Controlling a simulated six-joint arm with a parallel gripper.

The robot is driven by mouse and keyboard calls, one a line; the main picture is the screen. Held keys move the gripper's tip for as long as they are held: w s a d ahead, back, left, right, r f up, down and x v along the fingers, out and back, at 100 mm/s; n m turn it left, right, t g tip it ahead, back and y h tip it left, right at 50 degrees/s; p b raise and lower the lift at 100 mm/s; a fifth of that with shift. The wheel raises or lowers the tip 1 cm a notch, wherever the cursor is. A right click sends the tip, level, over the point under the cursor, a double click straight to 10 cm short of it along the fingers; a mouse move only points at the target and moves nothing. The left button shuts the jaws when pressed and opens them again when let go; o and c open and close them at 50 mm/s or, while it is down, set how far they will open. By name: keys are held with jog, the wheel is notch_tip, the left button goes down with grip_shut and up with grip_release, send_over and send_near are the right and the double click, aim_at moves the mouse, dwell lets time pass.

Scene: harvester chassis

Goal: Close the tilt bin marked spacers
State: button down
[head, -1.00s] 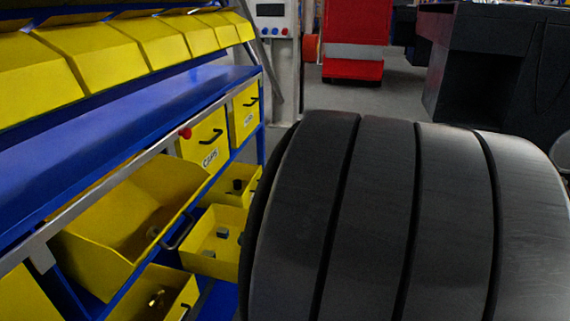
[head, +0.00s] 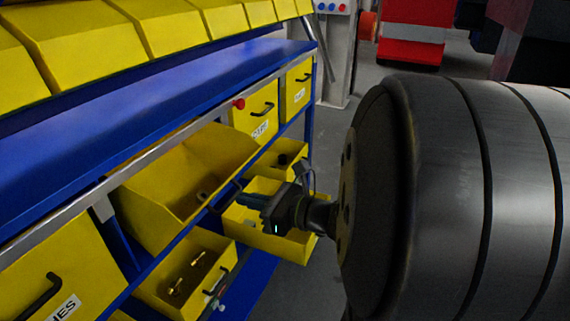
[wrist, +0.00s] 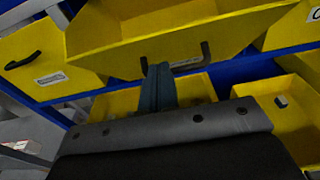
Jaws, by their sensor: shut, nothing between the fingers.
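A yellow tilt bin (head: 150,215) hangs tipped open below the blue shelf in the head view, with a small grey part inside. My gripper (head: 242,199) is shut and empty beside the bin's handle.
Closed yellow bins stand on both sides, one at left with a label ending in HES (head: 50,280) and one at right (head: 257,115). Open yellow boxes with small parts (head: 190,275) sit below. The blue shelf (head: 130,130) runs above.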

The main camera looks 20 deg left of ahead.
jog(key=shift+a+r, duration=0.9)
jog(key=shift+a, duration=0.2)
jog(key=shift+r, duration=0.1)
jog(key=a+r+h, duration=0.5)
jog(key=a+r, duration=0.1)
jog(key=a, duration=0.6)
jog(key=shift+r, duration=0.35)
jog(key=shift+a, duration=0.15)
